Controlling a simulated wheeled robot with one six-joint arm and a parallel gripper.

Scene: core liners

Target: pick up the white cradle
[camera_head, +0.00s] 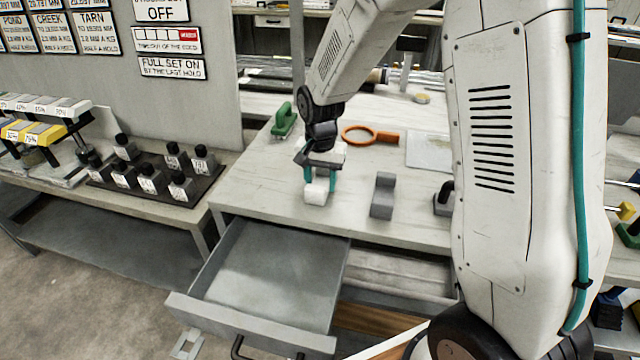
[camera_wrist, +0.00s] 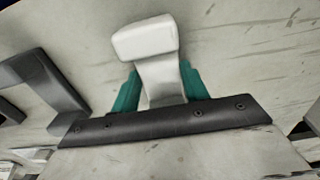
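The white cradle (camera_head: 316,192) is on or just over the table (camera_head: 260,190), near its front edge; I cannot tell if its base touches. In the wrist view the white cradle (camera_wrist: 160,80) shows a wide block end and a narrower, curved body. My gripper (camera_head: 320,176) points down at it. Its two teal fingers, also in the wrist view (camera_wrist: 160,92), lie against both sides of the cradle's body, with no gap showing. The inner finger faces are hidden by the cradle.
A grey cradle (camera_head: 382,195) stands to the right. An orange-handled magnifier (camera_head: 371,134) and a green tool (camera_head: 284,121) lie behind. An open, empty drawer (camera_head: 265,270) juts out below the table. A board of black-knobbed weights (camera_head: 150,180) is at the left.

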